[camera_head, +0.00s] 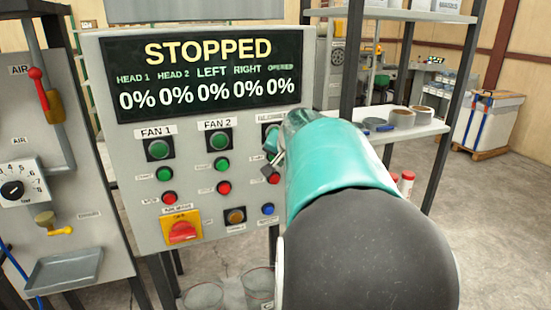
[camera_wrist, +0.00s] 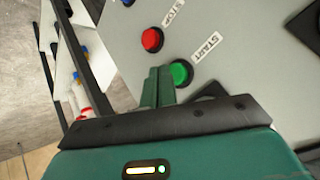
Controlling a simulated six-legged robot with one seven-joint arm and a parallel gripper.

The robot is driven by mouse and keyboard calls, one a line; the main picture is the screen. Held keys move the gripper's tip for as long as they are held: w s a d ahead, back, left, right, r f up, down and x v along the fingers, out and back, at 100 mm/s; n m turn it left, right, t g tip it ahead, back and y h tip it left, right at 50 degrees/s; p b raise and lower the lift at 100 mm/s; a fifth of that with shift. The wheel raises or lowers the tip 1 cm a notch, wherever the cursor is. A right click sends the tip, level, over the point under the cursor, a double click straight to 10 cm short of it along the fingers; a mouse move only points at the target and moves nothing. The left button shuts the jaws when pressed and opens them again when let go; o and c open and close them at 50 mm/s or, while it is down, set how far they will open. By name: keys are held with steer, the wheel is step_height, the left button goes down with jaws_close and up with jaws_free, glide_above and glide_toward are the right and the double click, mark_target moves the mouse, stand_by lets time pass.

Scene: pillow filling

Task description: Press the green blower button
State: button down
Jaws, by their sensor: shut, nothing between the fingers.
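The grey control panel (camera_head: 138,215) stands ahead, with a dark display (camera_head: 208,75) reading STOPPED and 0% values. At the panel's right column, my gripper (camera_head: 271,163) covers most of the blower controls, whose label is partly hidden. In the wrist view, the green button (camera_wrist: 181,73) labelled START sits just right of the tips of my shut, empty gripper (camera_wrist: 162,72). The red button (camera_wrist: 152,39) labelled STOP is beyond the tips. I cannot tell whether the tips touch the panel or the green button.
Fan 1 (camera_head: 158,149) and Fan 2 (camera_head: 220,141) controls are left of my gripper. A shelf (camera_head: 410,132) with tape rolls stands behind right. Clear containers (camera_head: 203,296) are below the panel.

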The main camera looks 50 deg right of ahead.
stand_by(0.4)
steer(key=shift+w+d, duration=0.2)
steer(key=shift+w, duration=0.15)
steer(key=shift+w+d, duration=0.25)
steer(key=shift+w, duration=0.2)
stand_by(0.8)
steer(key=shift+s+a, duration=0.5)
steer(key=shift+s, duration=0.3)
steer(key=s, duration=0.1)
steer(key=s+a, duration=0.1)
steer(key=s, duration=0.1)
steer(key=s+a, duration=0.1)
steer(key=shift+s+a, duration=0.15)
steer(key=shift+a, duration=0.1)
steer(key=shift+a, duration=0.1)
stand_by(0.9)
